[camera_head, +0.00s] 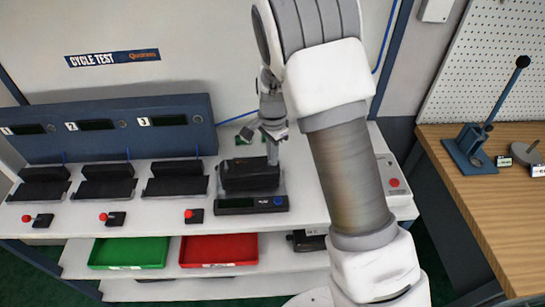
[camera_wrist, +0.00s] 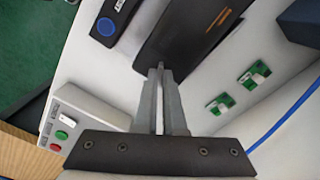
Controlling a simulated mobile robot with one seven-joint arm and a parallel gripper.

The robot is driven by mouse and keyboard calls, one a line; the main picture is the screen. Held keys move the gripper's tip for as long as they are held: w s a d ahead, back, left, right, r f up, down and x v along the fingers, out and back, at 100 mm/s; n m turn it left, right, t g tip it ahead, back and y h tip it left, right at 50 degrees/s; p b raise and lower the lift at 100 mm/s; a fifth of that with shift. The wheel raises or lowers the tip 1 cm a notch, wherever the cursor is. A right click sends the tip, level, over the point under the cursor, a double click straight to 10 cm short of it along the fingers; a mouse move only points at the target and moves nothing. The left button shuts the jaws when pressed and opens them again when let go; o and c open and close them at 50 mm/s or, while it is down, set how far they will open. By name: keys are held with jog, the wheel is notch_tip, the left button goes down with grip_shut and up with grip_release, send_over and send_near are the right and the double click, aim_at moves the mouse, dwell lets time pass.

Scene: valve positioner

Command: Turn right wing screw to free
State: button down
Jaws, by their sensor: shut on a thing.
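The dark valve positioner (camera_head: 248,172) sits in a stand with a small display on the bench in the head view. In the wrist view its dark top (camera_wrist: 190,32) lies just beyond my fingertips. My gripper (camera_head: 272,158) points down at the positioner's right part. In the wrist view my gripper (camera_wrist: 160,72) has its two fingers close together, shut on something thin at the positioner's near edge. This fits the right wing screw, which the fingers hide almost wholly. I cannot see how far it is turned.
Three dark test stations (camera_head: 107,187) stand left on the bench. A green tray (camera_head: 128,265) and a red tray (camera_head: 218,262) sit on the shelf below. A button box (camera_head: 395,185) is at right. Small green parts (camera_wrist: 237,90) lie behind the positioner.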

jog(key=n+b, duration=0.1)
jog(key=n, duration=0.4)
jog(key=shift+n, duration=0.3)
jog(key=n+b, duration=0.1)
jog(key=n, duration=0.4)
jog(key=shift+n+b, duration=0.3)
jog(key=c, duration=1)
grip_release()
notch_tip(320, 180, up, 18)
jog(key=shift+f+p, duration=0.25)
jog(key=shift+p, duration=0.1)
